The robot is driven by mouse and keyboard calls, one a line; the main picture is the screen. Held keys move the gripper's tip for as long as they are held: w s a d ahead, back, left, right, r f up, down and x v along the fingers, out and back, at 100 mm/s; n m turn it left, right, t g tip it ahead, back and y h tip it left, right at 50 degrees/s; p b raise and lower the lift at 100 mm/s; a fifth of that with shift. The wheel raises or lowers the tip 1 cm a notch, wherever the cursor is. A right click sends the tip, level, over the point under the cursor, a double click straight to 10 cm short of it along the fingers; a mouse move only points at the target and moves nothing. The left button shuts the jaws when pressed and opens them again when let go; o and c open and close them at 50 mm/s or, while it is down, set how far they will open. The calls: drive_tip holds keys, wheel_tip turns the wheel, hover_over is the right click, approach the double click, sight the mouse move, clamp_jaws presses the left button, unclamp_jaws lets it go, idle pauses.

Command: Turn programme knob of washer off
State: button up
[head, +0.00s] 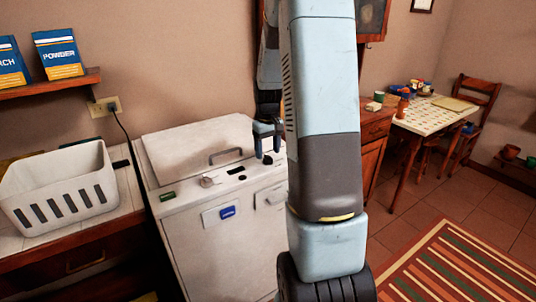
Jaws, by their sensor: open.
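The white washer (215,255) stands left of my arm, with a raised lid (185,140) at the back of its top. A small round pale knob (208,182) sits on the front strip of the top, left of the middle. Dark slots and a green label (167,196) are on the same strip. My gripper (267,143) is open and points down over the right part of the washer, right of the knob and apart from it. Nothing shows between its fingers. My arm hides the washer's right side.
A white slotted basket (62,185) stands on the counter (75,240) left of the washer. Powder boxes (57,54) stand on a shelf (50,84) above. A cabinet (372,140) and a table (434,115) are at the right. A striped rug (462,265) covers the floor.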

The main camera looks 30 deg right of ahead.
sight(267, 159)
wheel_tip(267, 159, up, 11)
drive_tip(key=shift+r, duration=0.2)
idle(0.5)
drive_tip(key=s+a+r+t, duration=0.3)
drive_tip(key=s+a+r, duration=0.6)
drive_tip(key=s+a, duration=0.3)
drive_tip(key=s+a+t, duration=0.1)
drive_tip(key=s+a, duration=0.2)
drive_tip(key=s, duration=0.4)
drive_tip(key=s+a+t, duration=0.1)
drive_tip(key=s+a, duration=0.2)
drive_tip(key=s, duration=0.3)
drive_tip(key=shift+s+a+r+m+t, duration=0.3)
drive_tip(key=shift+s+r, duration=0.05)
drive_tip(key=shift+s, duration=0.05)
idle(0.6)
